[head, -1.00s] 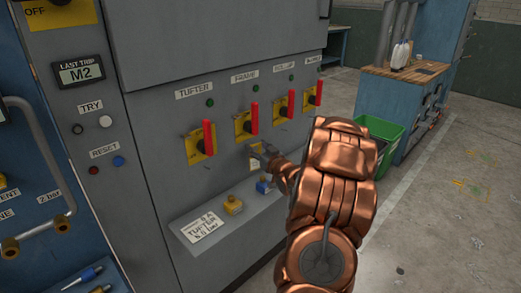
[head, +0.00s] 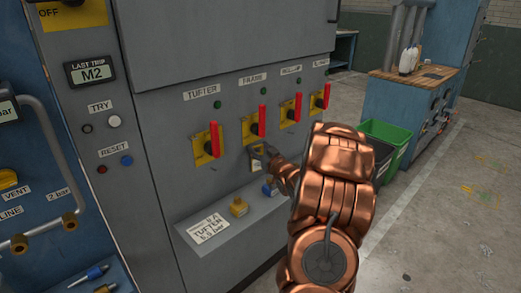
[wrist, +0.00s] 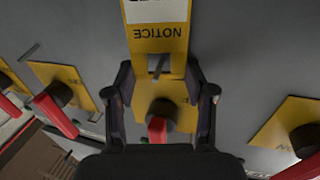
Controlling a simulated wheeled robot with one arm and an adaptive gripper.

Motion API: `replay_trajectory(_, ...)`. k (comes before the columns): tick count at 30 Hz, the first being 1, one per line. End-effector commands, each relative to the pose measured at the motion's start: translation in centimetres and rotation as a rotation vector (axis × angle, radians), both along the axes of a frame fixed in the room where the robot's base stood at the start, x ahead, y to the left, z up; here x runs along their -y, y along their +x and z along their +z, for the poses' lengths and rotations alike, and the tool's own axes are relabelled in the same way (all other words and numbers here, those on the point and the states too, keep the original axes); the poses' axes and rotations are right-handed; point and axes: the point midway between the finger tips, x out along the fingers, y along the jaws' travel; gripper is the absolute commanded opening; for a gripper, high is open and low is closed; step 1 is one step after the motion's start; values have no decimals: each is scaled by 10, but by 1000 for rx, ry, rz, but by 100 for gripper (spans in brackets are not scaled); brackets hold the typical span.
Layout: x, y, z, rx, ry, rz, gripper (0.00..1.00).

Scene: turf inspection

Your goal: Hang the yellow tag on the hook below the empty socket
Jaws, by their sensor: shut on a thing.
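The yellow tag (wrist: 158,40), printed NOTICE with a white field, appears upside down in the wrist view. My gripper (wrist: 160,72) has one finger at each side edge of it. In the head view my gripper (head: 265,153) is at the grey panel below the FRAME switch, and a small part of the tag (head: 256,161) shows beside it. A thin dark pin (wrist: 158,65) shows at the tag's end near NOTICE; I cannot tell whether the tag hangs on it. I cannot make out an empty socket.
Red-handled switches on yellow plates, such as the TUFTER switch (head: 207,145), line the panel. A sloping ledge (head: 232,225) below holds a yellow padlock (head: 238,206) and a blue one (head: 268,189). A green bin (head: 386,135) stands right.

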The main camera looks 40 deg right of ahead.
Motion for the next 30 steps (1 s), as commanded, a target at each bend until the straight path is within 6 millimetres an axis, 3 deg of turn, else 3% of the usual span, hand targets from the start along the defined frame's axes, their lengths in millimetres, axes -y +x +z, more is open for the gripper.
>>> replay_trajectory(12, -2, 2, -1, -2, -3, 4, 9)
replay_trajectory(13, -2, 2, -1, -2, -3, 4, 58)
replay_trajectory(21, 0, 1, -1, -2, -2, 2, 86)
replay_trajectory(30, -1, 1, 0, -1, -2, 3, 86)
